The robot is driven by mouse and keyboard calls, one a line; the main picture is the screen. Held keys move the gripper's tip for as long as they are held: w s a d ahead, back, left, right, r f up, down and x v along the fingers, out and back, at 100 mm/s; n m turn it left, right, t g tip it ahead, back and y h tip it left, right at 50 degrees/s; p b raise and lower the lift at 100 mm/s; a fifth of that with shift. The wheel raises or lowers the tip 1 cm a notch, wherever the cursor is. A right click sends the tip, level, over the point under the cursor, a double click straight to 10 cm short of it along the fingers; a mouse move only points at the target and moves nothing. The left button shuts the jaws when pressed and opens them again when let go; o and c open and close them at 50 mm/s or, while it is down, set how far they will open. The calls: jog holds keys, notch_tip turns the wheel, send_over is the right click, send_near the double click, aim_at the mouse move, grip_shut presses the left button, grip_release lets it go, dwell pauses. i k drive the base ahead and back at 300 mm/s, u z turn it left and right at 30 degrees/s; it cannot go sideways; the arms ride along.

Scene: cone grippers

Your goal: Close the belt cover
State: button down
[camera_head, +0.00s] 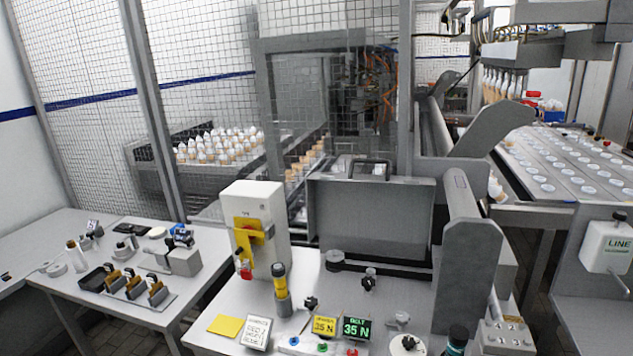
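A grey panel (370,215) with a handle (370,168) at its top edge stands raised behind a black belt (385,264) on the workbench. It looks like the belt cover, standing open, with its face towards me.
A white box with a yellow switch (250,235) stands left of the panel. A green "BELT 35 N" display (357,328), a yellow display (324,325) and a yellow-black post (281,285) stand in front. A side table (60,240) holds tools.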

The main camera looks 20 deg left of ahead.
aim_at(386, 208)
jog(key=z, duration=0.05)
jog(key=k, duration=0.6)
jog(key=u, duration=0.75)
jog(key=i, duration=2.9)
jog(key=z, duration=0.7)
